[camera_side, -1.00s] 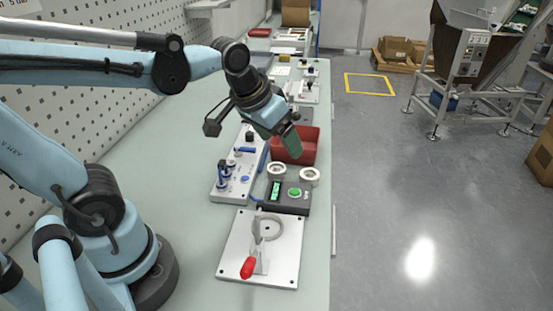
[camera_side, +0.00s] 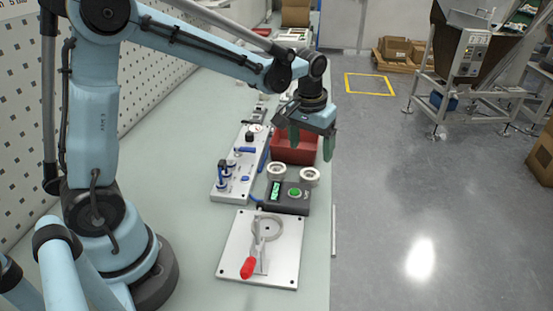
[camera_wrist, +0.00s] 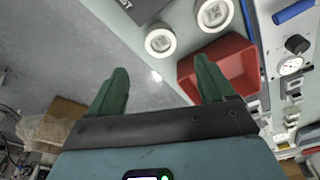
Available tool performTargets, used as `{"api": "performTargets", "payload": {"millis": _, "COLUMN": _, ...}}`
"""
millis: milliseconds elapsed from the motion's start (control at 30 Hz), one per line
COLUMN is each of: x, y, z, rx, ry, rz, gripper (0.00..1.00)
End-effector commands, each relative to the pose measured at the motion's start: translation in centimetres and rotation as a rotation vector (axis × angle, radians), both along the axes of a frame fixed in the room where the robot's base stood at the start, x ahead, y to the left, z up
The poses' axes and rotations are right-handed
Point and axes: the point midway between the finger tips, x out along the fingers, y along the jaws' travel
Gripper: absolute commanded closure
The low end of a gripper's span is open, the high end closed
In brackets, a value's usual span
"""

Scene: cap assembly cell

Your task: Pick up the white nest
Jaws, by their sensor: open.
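Two white round pieces with hollow centres, the look of a white nest, stand side by side behind the dark control box: a left one (camera_side: 276,171) and a right one (camera_side: 310,175). Both show at the top of the wrist view, one (camera_wrist: 160,41) nearer the middle and one (camera_wrist: 214,14) at the upper edge. I cannot tell which is meant. My gripper (camera_side: 311,140) is open and empty, pointing down above the red bin, behind and above the white pieces. Its green fingers (camera_wrist: 162,72) are spread apart in the wrist view.
The red bin (camera_side: 296,156) is beneath my gripper. The control box (camera_side: 287,205) has a green button. A white plate (camera_side: 235,262) with a red-handled clamp (camera_side: 249,267) lies in front. A grey panel with blue-topped parts (camera_side: 232,178) is left. The bench's right edge is close.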

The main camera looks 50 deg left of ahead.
Motion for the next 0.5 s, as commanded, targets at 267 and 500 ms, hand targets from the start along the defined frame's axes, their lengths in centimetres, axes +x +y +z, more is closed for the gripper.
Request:
{"api": "performTargets", "payload": {"millis": 267, "x": 0.4, "y": 0.1, "z": -3.0, "rx": 0.0, "ry": -0.001, "rz": -0.001, "gripper": 0.18}}
{"api": "performTargets", "payload": {"millis": 500, "x": 0.5, "y": 0.3, "z": -5.0, "rx": 0.0, "ry": -0.001, "rz": -0.001, "gripper": 0.18}}
